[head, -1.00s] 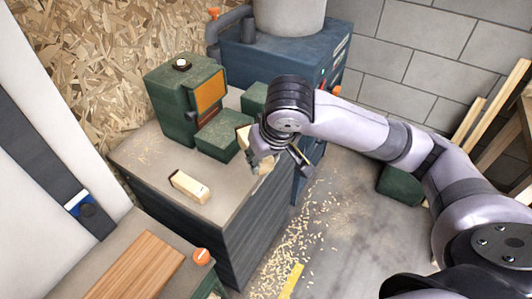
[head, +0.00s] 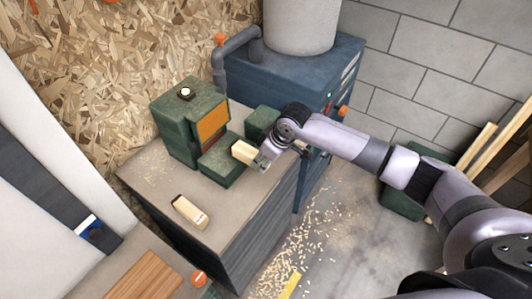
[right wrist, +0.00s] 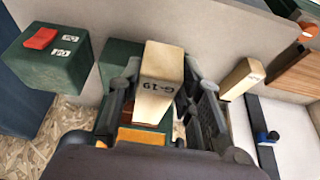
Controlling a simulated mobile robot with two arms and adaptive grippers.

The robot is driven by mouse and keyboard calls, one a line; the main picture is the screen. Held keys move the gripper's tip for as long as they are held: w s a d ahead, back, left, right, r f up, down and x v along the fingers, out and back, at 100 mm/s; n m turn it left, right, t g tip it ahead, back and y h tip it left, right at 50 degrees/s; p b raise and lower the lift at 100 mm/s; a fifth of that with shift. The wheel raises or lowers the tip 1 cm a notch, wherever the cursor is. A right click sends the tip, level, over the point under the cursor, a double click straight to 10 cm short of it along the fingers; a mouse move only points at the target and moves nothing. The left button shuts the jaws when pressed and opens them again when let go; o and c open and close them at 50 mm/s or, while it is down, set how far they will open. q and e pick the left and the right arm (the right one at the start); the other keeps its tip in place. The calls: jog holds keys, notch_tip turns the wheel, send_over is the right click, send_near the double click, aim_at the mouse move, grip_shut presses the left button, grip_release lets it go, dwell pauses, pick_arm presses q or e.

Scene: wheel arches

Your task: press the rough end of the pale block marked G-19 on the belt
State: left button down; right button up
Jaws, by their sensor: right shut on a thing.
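The pale block marked G-19 (right wrist: 165,62) is held between the fingers of my right gripper (right wrist: 160,95), and the marking shows in the right wrist view. In the head view the block (head: 243,151) sticks out from my right gripper (head: 264,160) over the green rest of the sanding machine. The orange belt (head: 212,121) is on the machine's face, up and left of the block. A gap seems to show between block and belt. I cannot make out the rough end. An orange strip (right wrist: 140,136) also shows in the right wrist view. My left gripper is not in view.
Another pale block (head: 190,212) lies on the bench top (head: 150,178). A green box with a red switch (right wrist: 40,38) stands beside the machine. A blue cabinet (head: 285,75) with a hose is behind. Shavings cover the floor at the bench's right.

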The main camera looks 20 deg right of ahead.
jog(key=shift+w+f+b, duration=0.1)
jog(key=shift+f+b, duration=0.3)
jog(key=shift+f, duration=0.1)
jog(key=b+x, duration=0.3)
jog(key=shift+s+d, duration=0.1)
jog(key=shift+s, duration=0.1)
jog(key=shift+w+f+b, duration=0.1)
jog(key=shift+f+b, duration=0.55)
jog(key=shift+b, duration=0.35)
jog(key=w+a, duration=0.2)
jog(key=shift+w+a+r+b, duration=0.1)
jog(key=shift+w+r+b, duration=0.05)
jog(key=shift+w+b, duration=0.2)
jog(key=shift+w+a, duration=0.5)
jog(key=shift+w, duration=0.1)
jog(key=shift+w+a+b, duration=0.6)
jog(key=shift+w+a, duration=0.1)
jog(key=shift+w, duration=0.2)
jog(key=shift+w+a+b, duration=0.6)
jog(key=shift+w+a, duration=0.1)
jog(key=shift+w, duration=0.2)
jog(key=shift+w+a, duration=0.3)
jog(key=shift+w, duration=0.1)
jog(key=shift+w+a+r, duration=0.1)
jog(key=shift+r, duration=0.05)
dwell(0.8)
